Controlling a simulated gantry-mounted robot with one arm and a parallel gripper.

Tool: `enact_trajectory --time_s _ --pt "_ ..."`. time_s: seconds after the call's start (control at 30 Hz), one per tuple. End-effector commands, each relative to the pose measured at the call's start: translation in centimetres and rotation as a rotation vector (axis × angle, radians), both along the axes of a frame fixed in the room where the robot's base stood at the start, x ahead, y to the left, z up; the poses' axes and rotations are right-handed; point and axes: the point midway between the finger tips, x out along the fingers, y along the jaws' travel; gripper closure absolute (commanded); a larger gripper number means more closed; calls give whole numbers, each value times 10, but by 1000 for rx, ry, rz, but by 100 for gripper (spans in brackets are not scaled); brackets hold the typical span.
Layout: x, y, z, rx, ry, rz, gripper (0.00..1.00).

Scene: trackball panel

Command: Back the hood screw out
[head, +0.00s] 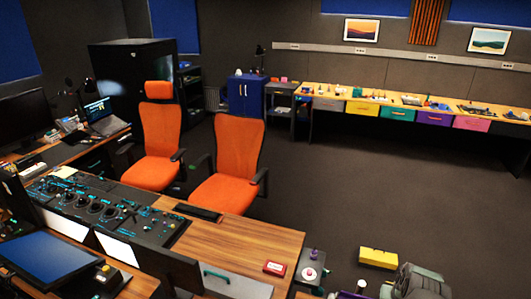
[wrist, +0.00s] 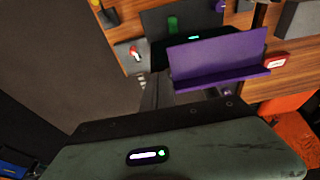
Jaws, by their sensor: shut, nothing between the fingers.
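I cannot pick out the hood screw in either view. In the wrist view the wide purple jaws of my gripper (wrist: 220,58) are shut with nothing between them. A grey surface with a small red and white part (wrist: 137,54) lies left of the jaws. In the head view my grey-green arm is at the bottom right, and the gripper is mostly cut off by the lower edge.
A red box (head: 274,268) lies on the wood desk (head: 240,240). A small dark stand (head: 301,290) with a white disc (head: 310,274) is right of it. A yellow block (head: 378,257) is beyond my arm. Orange chairs (head: 238,150) stand behind the desk. The floor at right is open.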

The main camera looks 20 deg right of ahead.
Motion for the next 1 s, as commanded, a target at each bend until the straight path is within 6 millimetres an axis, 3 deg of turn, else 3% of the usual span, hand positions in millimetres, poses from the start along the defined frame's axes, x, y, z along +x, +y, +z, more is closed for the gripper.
enact_trajectory --time_s 0.03,0.17,1.0 --pt "1 1 -11 0 0 2 100" --pt "0 0 -18 -1 1 1 100" --pt "1 -2 -18 0 0 1 100"
